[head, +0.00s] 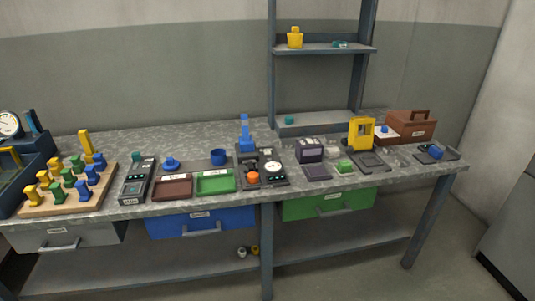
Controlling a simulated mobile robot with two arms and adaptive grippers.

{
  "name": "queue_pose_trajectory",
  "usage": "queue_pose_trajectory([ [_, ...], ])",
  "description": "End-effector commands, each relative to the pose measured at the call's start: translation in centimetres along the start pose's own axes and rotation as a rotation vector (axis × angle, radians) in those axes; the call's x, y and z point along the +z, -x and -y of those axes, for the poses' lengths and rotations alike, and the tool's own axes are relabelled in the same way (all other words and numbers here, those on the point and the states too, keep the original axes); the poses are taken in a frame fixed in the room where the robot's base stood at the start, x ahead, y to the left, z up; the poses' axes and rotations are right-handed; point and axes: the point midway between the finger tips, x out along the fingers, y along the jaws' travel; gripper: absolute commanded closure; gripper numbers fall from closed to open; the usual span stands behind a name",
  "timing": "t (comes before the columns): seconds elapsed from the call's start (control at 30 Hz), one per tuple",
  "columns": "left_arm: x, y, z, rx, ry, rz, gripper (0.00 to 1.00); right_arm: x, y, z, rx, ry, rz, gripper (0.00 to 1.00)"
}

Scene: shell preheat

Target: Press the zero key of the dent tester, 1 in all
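No gripper of mine shows in the head view. Several bench devices stand on the grey worktop (110,208), and I cannot tell for certain which is the dent tester. One is a dark device with a blue upright (245,135), an orange knob and a round dial gauge (268,154). Another is a flat dark unit (137,182) with a small teal part at its far end. A yellow frame-shaped device (361,134) stands on a dark base at the right. No zero key can be made out at this size.
A wooden board (64,205) with several coloured pegs is at the left. A brown tray (172,189) and a green tray (214,183) lie mid-bench. A brown toolbox (411,127) stands at the right. A shelf rack (272,70) rises behind; drawers hang below.

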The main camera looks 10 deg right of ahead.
Motion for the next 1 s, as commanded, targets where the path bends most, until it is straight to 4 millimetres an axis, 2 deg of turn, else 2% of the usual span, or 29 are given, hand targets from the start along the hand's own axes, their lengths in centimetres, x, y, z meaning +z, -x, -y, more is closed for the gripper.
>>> queue_pose_trajectory([
  [0.03,0.0,0.0,0.01,0.0,0.0,0.0,0.6,0.0,0.0,-0.01,0.0,0.0,0.0,0.84],
  [0.17,0.0,0.0,0.01,0.0,0.0,0.0,0.6,-0.01,0.0,-0.01,0.0,0.0,0.0,1.0],
  [1.0,-0.01,0.0,0.03,0.0,0.0,0.0,0.6,-0.01,0.0,-0.02,0.0,0.0,0.0,1.0],
])
